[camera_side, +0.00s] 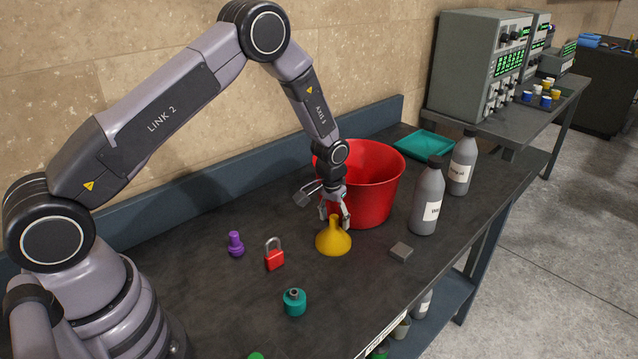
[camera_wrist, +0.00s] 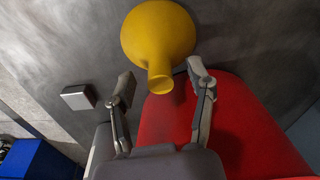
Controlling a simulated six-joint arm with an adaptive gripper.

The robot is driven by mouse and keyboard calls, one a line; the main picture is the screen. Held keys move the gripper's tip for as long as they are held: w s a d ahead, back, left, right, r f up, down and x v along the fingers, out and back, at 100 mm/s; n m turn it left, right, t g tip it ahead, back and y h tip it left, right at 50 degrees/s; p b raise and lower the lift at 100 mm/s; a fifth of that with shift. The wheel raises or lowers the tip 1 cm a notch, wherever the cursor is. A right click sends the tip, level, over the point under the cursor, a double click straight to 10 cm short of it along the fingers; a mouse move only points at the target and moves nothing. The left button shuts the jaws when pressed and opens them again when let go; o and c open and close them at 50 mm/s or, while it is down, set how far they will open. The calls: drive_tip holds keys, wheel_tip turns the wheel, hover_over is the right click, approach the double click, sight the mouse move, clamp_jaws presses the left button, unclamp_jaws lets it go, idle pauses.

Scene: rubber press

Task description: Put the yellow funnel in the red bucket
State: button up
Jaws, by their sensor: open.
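The yellow funnel (camera_side: 333,239) stands on the dark table with its wide mouth down and its narrow spout up, just in front of the red bucket. In the wrist view the funnel (camera_wrist: 157,40) is at the top middle, its spout pointing toward my gripper. The red bucket (camera_side: 372,190) stands upright behind it; in the wrist view the bucket (camera_wrist: 235,125) lies partly behind my fingers. My gripper (camera_side: 334,213) is at the height of the spout. In the wrist view its fingers (camera_wrist: 160,80) are spread on either side of the spout, apart from it.
A red padlock (camera_side: 274,259), a purple piece (camera_side: 235,244) and a teal bottle (camera_side: 294,302) stand left of the funnel. A grey block (camera_side: 401,251) and two grey bottles (camera_side: 428,200) are to the right. A teal tray (camera_side: 424,145) lies behind the bucket.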

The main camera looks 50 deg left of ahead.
clamp_jaws()
idle(0.3)
